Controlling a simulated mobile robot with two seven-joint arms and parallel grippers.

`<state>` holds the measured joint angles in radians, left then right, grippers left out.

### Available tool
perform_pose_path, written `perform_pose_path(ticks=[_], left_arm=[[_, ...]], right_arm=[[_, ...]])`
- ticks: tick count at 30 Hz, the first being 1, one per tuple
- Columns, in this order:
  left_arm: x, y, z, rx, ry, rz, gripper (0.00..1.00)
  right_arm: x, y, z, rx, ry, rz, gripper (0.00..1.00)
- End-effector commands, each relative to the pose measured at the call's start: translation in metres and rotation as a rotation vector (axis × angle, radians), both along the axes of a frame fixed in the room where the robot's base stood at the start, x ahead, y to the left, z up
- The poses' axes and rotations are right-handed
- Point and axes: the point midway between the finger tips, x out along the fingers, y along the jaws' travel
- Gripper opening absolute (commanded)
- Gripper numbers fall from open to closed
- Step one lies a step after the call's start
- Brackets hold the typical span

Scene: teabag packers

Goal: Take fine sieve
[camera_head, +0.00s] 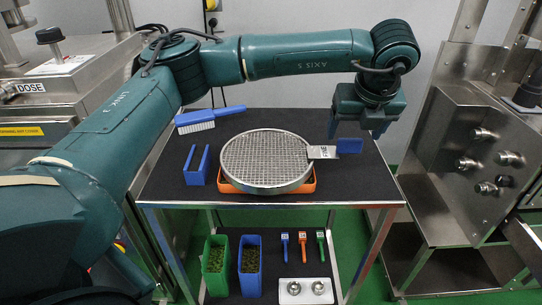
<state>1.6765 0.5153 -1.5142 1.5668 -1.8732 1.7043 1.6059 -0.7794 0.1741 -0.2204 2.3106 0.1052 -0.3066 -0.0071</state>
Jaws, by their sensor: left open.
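A round metal sieve (262,158) with a wire mesh lies flat on an orange tray (314,184) on the dark table top. Its flat metal handle (322,153) points right and carries a small label that I cannot read clearly; I cannot confirm the mesh grade. My left gripper (357,132) is open and points down above the table's right part, right of the handle and apart from it. Nothing shows between its fingers. My right gripper is not in view.
A blue block (349,146) stands right by the handle. A blue holder (196,166) and a blue-handled brush (208,118) lie left of the sieve. Green (215,262) and blue (250,260) bins stand on the lower shelf. Metal machines flank the table (355,185).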

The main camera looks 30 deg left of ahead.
Motion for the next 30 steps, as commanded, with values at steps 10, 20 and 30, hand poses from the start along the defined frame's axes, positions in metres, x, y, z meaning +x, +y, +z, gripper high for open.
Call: perform_pose_path(ticks=[10, 20, 30], left_arm=[[0.008, 0.005, -0.021, -0.001, -0.001, 0.001, 0.75], [0.008, 0.005, -0.021, -0.001, -0.001, 0.001, 0.56], [0.007, 0.005, -0.021, -0.001, -0.001, 0.001, 0.28]], right_arm=[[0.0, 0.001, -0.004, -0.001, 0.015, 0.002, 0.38], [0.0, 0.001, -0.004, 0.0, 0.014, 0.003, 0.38], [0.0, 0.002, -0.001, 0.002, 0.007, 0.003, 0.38]])
